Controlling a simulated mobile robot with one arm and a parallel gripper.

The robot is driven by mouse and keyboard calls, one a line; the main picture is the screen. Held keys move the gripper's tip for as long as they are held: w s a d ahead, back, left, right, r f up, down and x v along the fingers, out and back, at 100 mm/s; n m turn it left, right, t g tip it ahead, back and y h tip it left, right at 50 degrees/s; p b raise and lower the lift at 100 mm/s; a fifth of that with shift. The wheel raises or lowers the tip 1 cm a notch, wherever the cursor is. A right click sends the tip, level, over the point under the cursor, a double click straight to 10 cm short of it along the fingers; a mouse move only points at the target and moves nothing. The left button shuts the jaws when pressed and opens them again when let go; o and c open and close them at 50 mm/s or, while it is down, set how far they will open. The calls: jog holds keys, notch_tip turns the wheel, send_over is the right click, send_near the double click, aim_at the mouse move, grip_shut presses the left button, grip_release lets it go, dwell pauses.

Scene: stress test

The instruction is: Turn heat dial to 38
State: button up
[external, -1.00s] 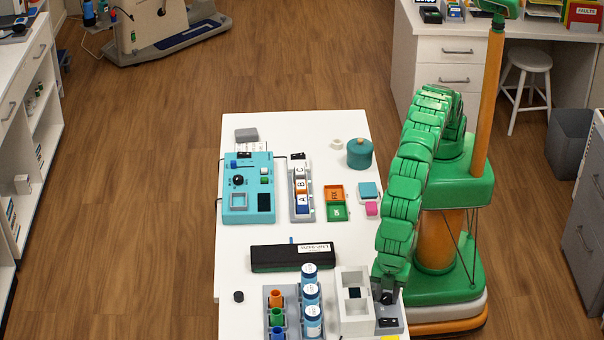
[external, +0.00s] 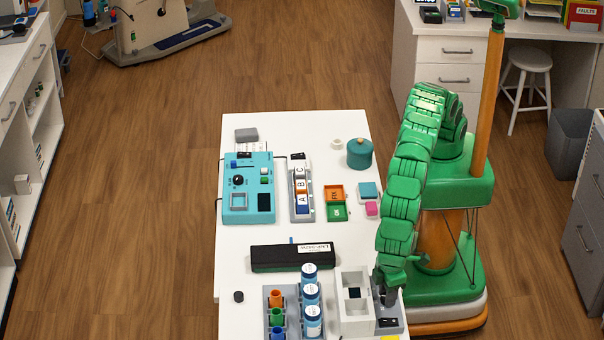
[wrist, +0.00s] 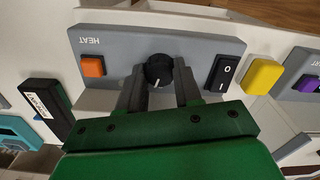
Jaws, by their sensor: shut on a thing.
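The heat panel (wrist: 190,42) is a grey box with "HEAT" printed on it, upside down in the wrist view. Its dial (wrist: 158,68) is a round black knob with a white mark pointing toward the bottom of the picture. My gripper (wrist: 160,88) has a dark finger on each side of the dial and is shut on it. No number scale is readable around the dial. In the external view my gripper (external: 386,294) is low at the table's front right, over the heat panel (external: 400,312), and the arm hides the dial.
On the heat panel are an orange button (wrist: 92,66) and a black rocker switch (wrist: 222,72). A yellow button (wrist: 263,76) and a panel with a purple button (wrist: 305,84) lie beside it. A white block fixture (external: 354,322) stands left of my gripper.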

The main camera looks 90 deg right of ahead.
jog(key=m, duration=0.4)
jog(key=shift+m, duration=1.9)
jog(key=o, duration=0.8)
jog(key=shift+r, duration=0.15)
jog(key=shift+r, duration=3.75)
